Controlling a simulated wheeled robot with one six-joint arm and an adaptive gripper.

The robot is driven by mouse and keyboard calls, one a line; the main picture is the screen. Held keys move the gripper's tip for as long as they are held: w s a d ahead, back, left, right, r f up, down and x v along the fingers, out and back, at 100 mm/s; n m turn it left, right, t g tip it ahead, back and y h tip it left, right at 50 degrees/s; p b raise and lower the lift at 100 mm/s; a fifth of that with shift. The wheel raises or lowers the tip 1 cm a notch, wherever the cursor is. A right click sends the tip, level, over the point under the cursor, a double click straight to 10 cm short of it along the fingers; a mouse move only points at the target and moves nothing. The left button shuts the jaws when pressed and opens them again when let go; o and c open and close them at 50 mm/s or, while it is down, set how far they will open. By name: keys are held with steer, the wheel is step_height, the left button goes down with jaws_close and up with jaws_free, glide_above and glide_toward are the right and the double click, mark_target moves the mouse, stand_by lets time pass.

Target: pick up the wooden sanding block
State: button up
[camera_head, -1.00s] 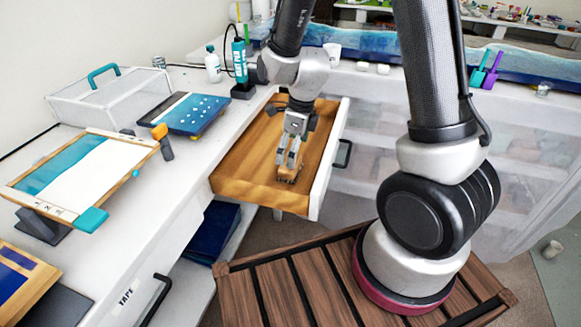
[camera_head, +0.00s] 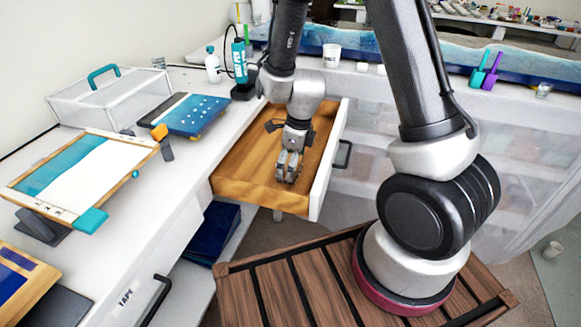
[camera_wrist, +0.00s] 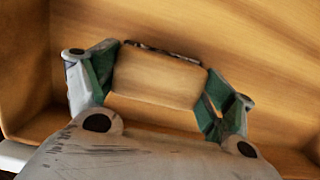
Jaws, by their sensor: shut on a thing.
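The wooden sanding block (camera_wrist: 158,80) shows in the wrist view as a pale wooden piece with a dark, worn far edge. My gripper (camera_wrist: 158,88) has its green-padded fingers on the block's two short sides and is shut on it. In the head view my gripper (camera_head: 288,172) points down inside the open wooden drawer (camera_head: 240,188). The block is mostly hidden by the fingers in the head view. I cannot tell whether it touches the drawer floor.
The drawer's white front (camera_head: 328,172) with a black handle (camera_head: 343,154) stands at the right of my gripper, and the wooden walls surround it.

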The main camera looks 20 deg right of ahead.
steer(key=shift+r, duration=0.15)
step_height(320, 180, up, 10)
steer(key=shift+f, duration=0.1)
stand_by(0.3)
